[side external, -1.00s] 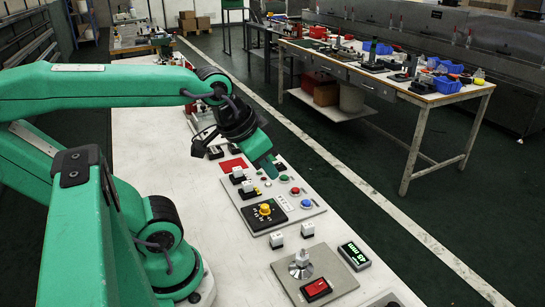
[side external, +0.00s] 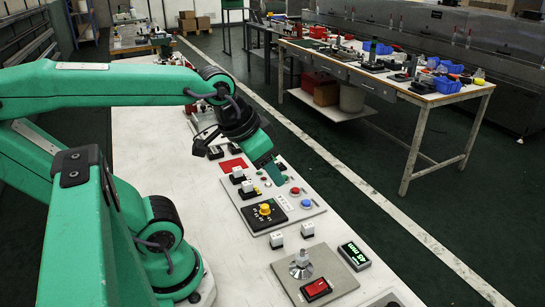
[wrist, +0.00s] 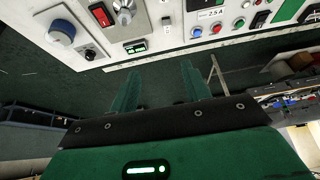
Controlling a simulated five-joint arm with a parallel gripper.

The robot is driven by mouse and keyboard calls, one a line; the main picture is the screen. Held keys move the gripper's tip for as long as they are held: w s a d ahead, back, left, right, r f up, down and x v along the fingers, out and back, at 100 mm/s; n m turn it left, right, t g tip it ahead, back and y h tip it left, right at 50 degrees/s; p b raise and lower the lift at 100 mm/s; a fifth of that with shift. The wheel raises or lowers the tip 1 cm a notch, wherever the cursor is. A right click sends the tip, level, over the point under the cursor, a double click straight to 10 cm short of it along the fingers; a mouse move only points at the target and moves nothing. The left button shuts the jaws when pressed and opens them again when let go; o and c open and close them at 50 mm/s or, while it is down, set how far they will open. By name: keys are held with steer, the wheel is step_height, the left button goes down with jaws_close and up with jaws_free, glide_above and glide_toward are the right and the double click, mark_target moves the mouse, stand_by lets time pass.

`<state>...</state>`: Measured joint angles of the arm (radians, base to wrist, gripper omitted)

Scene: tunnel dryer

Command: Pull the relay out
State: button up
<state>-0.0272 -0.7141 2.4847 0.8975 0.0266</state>
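No part is clearly marked as the relay. Two small white-topped blocks on black bases, the far one (side external: 238,172) and the near one (side external: 248,186), stand on the light panel and look like plug-in parts. Two loose-looking white cubes (side external: 276,240) (side external: 307,229) stand nearer the camera. My gripper (side external: 274,172) is above the panel's right side, just right of the white-topped blocks, tilted down. In the wrist view my gripper (wrist: 158,75) has its two green fingers wide apart with nothing between them. Whether the fingers touch anything is hidden in the side view.
The panel also carries a yellow knob (side external: 265,209) on a black plate and red and blue buttons (side external: 306,203). Nearer stand a metal knob (side external: 301,262), a red rocker switch (side external: 316,289) and a green display (side external: 354,256). A cluttered table (side external: 440,95) stands beyond the aisle.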

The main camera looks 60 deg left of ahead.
steer(key=w+a+f+g, duration=0.2)
steer(key=w+a, duration=0.1)
steer(key=a, duration=0.3)
steer(key=w+a+f+g, duration=0.1)
steer(key=w+a+f, duration=0.2)
steer(key=a, duration=0.2)
steer(key=g, duration=0.2)
glide_above(247, 182)
steer(key=f, duration=0.8)
steer(key=shift+w+d+f, duration=0.1)
steer(key=shift+d+f, duration=0.3)
steer(key=shift+a+f, duration=0.3)
steer(key=shift+a, duration=0.05)
steer(key=shift+f, duration=0.1)
steer(key=shift+f, duration=3.75)
